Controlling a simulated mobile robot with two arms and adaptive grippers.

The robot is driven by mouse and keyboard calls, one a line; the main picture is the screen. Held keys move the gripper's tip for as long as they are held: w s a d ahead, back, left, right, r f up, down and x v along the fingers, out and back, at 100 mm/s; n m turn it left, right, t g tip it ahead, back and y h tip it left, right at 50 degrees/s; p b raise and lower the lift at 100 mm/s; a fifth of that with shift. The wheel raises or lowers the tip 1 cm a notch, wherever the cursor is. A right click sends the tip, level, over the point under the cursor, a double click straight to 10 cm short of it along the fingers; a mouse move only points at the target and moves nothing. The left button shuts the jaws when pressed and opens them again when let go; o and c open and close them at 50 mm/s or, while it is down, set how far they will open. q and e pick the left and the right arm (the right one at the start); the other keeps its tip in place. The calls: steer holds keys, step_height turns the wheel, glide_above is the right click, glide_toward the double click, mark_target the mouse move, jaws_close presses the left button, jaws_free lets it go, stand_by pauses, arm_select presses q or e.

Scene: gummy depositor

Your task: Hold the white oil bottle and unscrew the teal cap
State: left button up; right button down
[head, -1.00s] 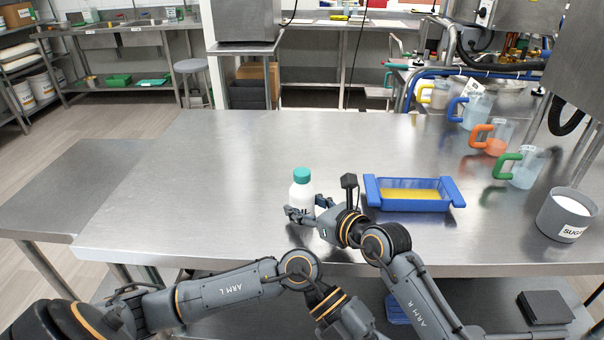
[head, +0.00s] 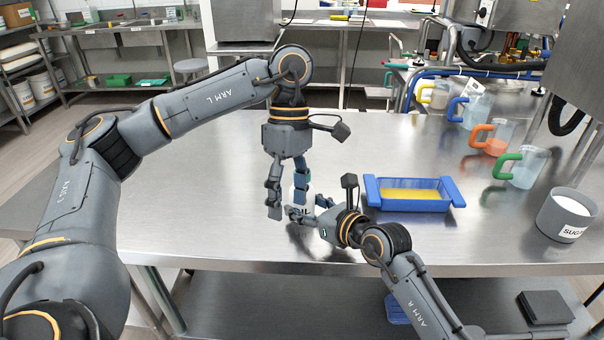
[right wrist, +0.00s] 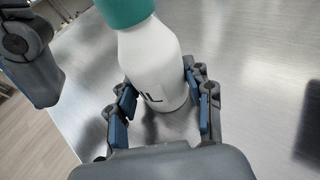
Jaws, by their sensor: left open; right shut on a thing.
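The white oil bottle (right wrist: 155,62) stands upright on the steel table with its teal cap (right wrist: 124,8) on top, cut off by the right wrist view's edge. My right gripper (right wrist: 163,103) is shut on the bottle's lower body, one finger on each side. In the head view my right gripper (head: 308,216) reaches in from the right, low on the bottle.
A blue tray with yellow content (head: 412,204) sits right of the bottle. A grey sugar container (head: 556,225) and several jugs with coloured handles, one green-handled (head: 530,168), stand along the table's right side. The table (head: 200,175) is otherwise clear to the left.

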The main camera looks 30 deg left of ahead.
arm_select(q)
steer(key=w+a+r+t, duration=0.1)
steer(key=w+r, duration=0.1)
steer(key=w, duration=0.1)
steer(key=w+a+r+t+y, duration=0.1)
steer(key=w+r, duration=0.2)
steer(key=w+a+r+t, duration=0.1)
steer(key=w+r, duration=0.2)
steer(key=shift+a+r+y, duration=0.15)
steer(key=shift+y, duration=0.15)
steer(key=shift+f, duration=4.35)
jaws_close()
